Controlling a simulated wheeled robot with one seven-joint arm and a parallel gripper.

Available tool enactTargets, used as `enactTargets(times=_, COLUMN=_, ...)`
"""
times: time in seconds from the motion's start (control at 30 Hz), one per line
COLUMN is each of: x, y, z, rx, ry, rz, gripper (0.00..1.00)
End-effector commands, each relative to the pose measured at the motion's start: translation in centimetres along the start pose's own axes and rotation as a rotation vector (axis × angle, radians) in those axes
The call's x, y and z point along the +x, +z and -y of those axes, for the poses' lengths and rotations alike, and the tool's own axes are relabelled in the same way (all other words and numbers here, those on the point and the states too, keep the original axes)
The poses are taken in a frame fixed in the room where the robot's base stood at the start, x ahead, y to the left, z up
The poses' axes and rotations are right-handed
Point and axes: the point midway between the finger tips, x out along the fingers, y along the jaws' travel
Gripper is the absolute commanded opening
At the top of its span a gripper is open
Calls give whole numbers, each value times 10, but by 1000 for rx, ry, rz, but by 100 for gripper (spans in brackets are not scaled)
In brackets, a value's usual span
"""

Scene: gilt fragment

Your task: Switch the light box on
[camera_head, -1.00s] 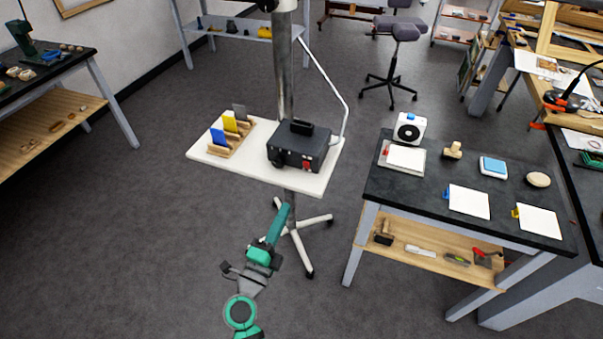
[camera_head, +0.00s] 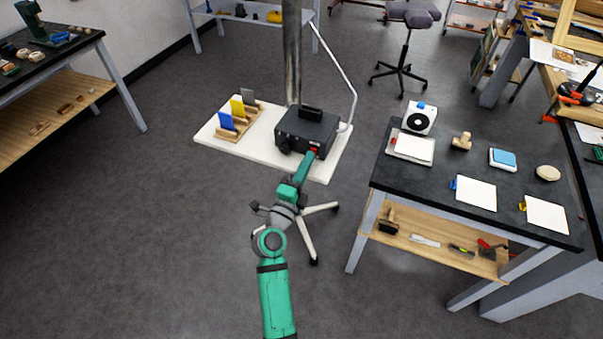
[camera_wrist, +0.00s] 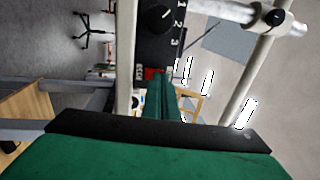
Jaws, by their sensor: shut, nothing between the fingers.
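The light box (camera_head: 306,133), a black box with a handle on top, stands on the white stand tray (camera_head: 262,158). Its front panel shows in the wrist view, with a round knob (camera_wrist: 160,19), the numbers 1, 2, 3 and a red switch (camera_wrist: 150,73). The red switch also shows in the head view (camera_head: 315,149). My gripper (camera_head: 310,156) is shut and empty, its green fingers pointing at the front panel. In the wrist view the fingertips (camera_wrist: 161,76) are right at the red switch and partly cover it. I cannot tell whether they touch it.
A wooden rack (camera_head: 233,128) with blue, yellow and grey plates stands on the tray's left. A pole (camera_head: 292,60) rises behind the box, and a bent white tube (camera_head: 345,75) runs at its right. A dark worktable (camera_head: 450,190) stands to the right. Floor at left is clear.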

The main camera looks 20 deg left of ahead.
Motion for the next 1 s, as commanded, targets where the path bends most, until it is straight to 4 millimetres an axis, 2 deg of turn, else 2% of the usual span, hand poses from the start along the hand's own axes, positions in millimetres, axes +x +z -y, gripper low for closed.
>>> enactTargets(times=0.13, x=9, y=0, z=0, rx=0, ry=0, rz=-1, gripper=0)
enactTargets(times=0.53, x=11, y=0, z=0, rx=0, ry=0, rz=0, gripper=0)
enactTargets(times=0.67, x=18, y=-1, z=4, rx=1, ry=-1, rz=-1, gripper=0)
enactTargets(times=1.0, x=13, y=0, z=5, rx=1, ry=-2, rz=0, gripper=0)
